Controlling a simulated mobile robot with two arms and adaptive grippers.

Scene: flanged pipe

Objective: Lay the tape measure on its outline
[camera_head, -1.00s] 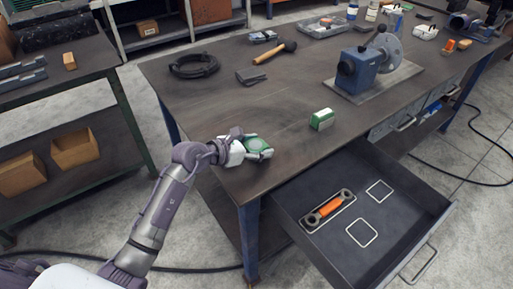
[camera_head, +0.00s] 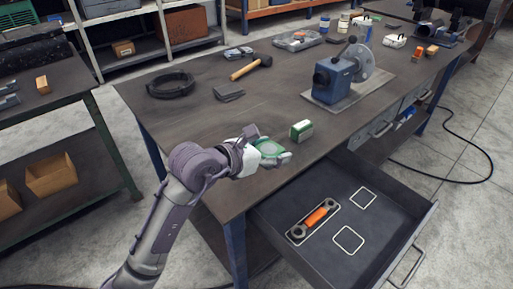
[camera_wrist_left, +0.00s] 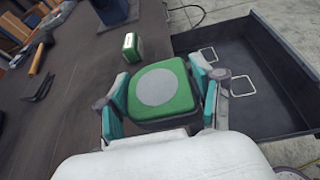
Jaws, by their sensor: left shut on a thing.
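My left gripper (camera_head: 266,158) is shut on a green tape measure (camera_wrist_left: 164,90) with a round grey disc on its face. The tape measure also shows in the head view (camera_head: 268,148), over the front part of the bench, left of the open drawer. Whether it touches the bench top I cannot tell. The drawer (camera_head: 385,243) holds two empty white square outlines, a nearer one (camera_head: 348,239) and a farther one (camera_head: 363,197). Which one belongs to the tape measure is not marked. My right gripper is not in view.
An orange-handled tool (camera_head: 316,217) lies in its long outline in the drawer. A green and white box (camera_head: 301,130) stands on the bench close to the gripper. A blue vise-like machine (camera_head: 334,78), a hammer (camera_head: 251,67) and a black cable coil (camera_head: 170,85) are farther back.

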